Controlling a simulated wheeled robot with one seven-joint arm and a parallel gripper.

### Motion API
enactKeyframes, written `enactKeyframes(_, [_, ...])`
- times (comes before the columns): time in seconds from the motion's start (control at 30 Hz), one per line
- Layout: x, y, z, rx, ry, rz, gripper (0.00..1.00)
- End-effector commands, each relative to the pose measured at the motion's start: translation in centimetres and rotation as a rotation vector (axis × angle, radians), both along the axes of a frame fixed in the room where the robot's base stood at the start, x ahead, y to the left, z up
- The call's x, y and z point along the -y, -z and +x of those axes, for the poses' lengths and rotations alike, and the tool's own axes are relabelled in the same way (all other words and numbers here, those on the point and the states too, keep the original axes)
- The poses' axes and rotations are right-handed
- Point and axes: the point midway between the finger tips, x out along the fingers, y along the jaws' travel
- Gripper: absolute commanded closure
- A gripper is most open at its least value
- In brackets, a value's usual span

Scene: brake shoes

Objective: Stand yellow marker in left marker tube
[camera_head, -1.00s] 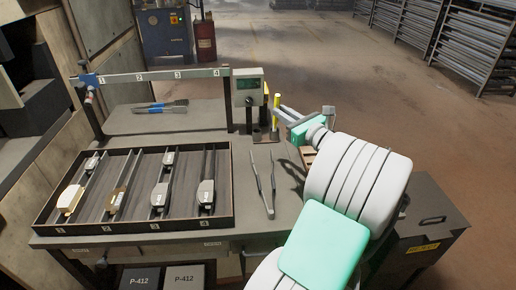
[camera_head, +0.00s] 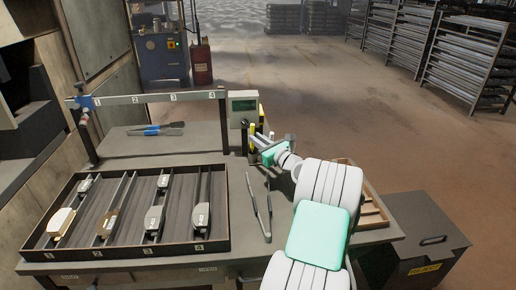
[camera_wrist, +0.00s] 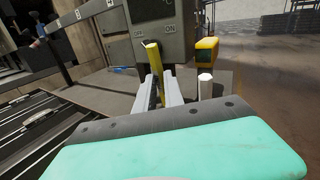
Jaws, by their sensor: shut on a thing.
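The yellow marker (camera_wrist: 152,60) stands up between the fingers of my gripper (camera_wrist: 160,88) in the wrist view, leaning slightly left there. My gripper is shut on it. In the head view the marker's yellow top (camera_head: 252,128) shows at my gripper (camera_head: 254,139), just in front of the display box. The marker's lower end is hidden, and I cannot tell whether it is inside a tube. The marker tubes are not clearly visible behind my gripper.
The display box (camera_head: 243,107) stands close behind, with a yellow part (camera_wrist: 207,48) at its right. A white-topped upright piece (camera_wrist: 204,84) is right of my fingers. Tongs (camera_head: 258,206) and a brake shoe tray (camera_head: 130,252) lie nearer.

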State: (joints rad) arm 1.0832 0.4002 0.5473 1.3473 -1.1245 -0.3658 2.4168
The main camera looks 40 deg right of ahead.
Motion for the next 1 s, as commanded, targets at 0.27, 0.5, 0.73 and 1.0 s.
enactKeyframes(0.27, [0.2,3.4,0.5,-0.001,0.001,0.001,1.0])
enactKeyframes(0.5, [0.2,3.7,0.5,-0.001,0.001,0.002,1.0])
enactKeyframes(0.73, [0.2,3.9,0.5,-0.001,0.001,0.001,0.79])
enactKeyframes(1.0, [0.2,3.9,0.5,-0.001,0.001,0.001,0.66])
